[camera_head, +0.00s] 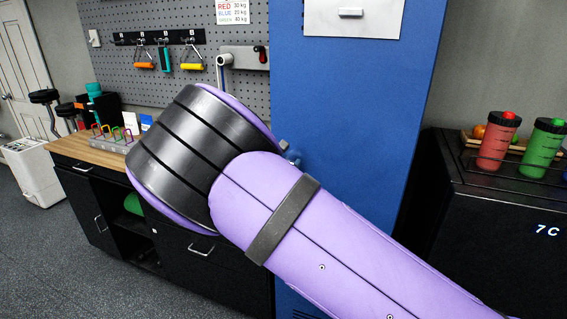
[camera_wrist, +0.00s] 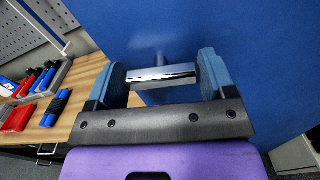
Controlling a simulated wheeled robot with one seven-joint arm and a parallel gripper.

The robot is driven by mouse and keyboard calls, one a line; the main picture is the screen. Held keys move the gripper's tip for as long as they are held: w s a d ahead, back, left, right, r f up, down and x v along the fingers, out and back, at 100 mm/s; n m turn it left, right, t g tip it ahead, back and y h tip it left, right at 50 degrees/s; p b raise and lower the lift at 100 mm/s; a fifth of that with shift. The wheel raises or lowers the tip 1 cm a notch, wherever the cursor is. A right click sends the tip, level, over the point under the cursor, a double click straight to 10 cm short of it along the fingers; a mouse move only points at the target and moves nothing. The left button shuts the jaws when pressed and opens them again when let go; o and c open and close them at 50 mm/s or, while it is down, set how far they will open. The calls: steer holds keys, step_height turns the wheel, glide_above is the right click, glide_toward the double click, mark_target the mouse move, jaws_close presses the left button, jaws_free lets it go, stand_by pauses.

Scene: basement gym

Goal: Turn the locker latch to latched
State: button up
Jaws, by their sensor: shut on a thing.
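The blue locker (camera_head: 345,110) stands upright in the middle of the head view, and its blue face fills the back of the wrist view (camera_wrist: 265,60). The locker latch (camera_wrist: 160,74) is a shiny metal bar on a short stem from that face. My gripper (camera_wrist: 163,77) is shut on the latch, with one blue-padded finger at each end of the bar. The bar lies level across the wrist picture; I cannot tell its angle on the locker. In the head view my purple arm hides the latch and most of my gripper.
A wooden-topped counter (camera_head: 75,150) with black cupboards stands left of the locker, below a grey pegboard (camera_head: 185,78) with hanging handles. A black cabinet (camera_head: 490,205) at right bears a red bottle (camera_head: 497,145) and a green bottle (camera_head: 543,148). Clear floor (camera_head: 60,260) shows at lower left.

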steer(key=m, duration=0.4)
steer(key=shift+d, duration=0.1)
steer(key=m, duration=0.5)
steer(key=shift+f, duration=0.1)
steer(key=shift+s+f+m, duration=0.1)
steer(key=shift+f+m, duration=0.05)
steer(key=shift+m, duration=3.45)
steer(key=o, duration=0.9)
steer(key=v, duration=1)
steer(key=shift+s, duration=0.4)
